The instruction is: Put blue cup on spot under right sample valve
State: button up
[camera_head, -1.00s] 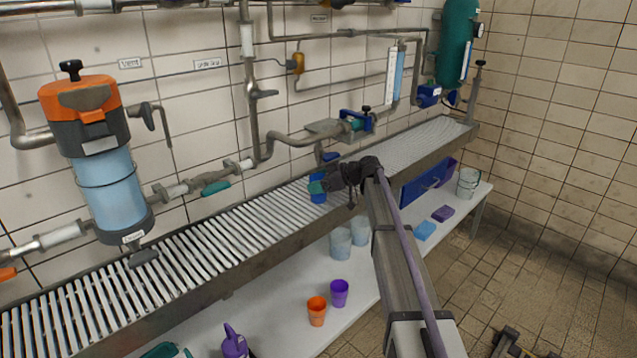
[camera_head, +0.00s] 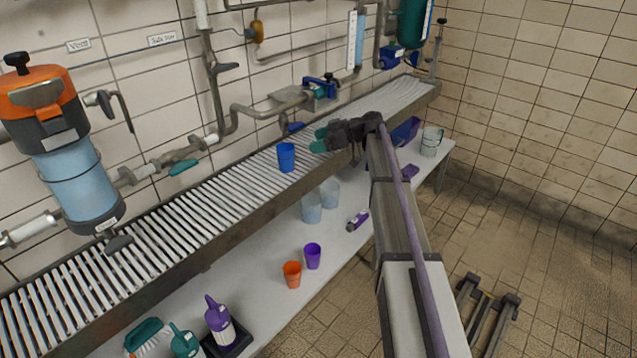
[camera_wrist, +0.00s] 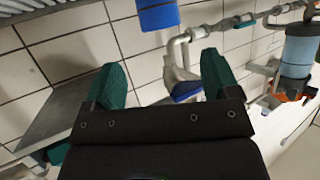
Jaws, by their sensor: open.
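Part of the blue cup (camera_wrist: 158,14) shows at the top of that view, beyond the fingertips. I cannot make out a marked spot under the cup.
The slatted grate (camera_head: 165,226) runs along the tiled wall, with pipes above it. An orange cup (camera_head: 292,274), a purple cup (camera_head: 312,255) and a purple bottle (camera_head: 219,325) stand on the lower shelf. An orange-topped blue canister (camera_head: 72,170) hangs at left.

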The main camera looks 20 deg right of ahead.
jog(key=s+a+f+m+g+h, duration=0.25)
jog(key=s+a, duration=0.25)
jog(key=s, duration=0.3)
jog(key=s+a+f+m+g+h, duration=0.15)
jog(key=s+a+f, duration=0.25)
jog(key=s, duration=0.4)
jog(key=s+a+f+m+g+h, duration=0.15)
jog(key=s+m+h, duration=0.25)
jog(key=s, duration=0.8)
jog(key=s+d+f+m+h, duration=0.1)
jog(key=s+f+m+h, duration=0.25)
jog(key=s, duration=0.85)
notch_tip(320, 180, up, 20)
jog(key=p, duration=1.9)
jog(key=shift+w+a+r+m, duration=0.15)
jog(key=shift+w+a+m, duration=0.1)
jog(key=shift+w+m, duration=0.15)
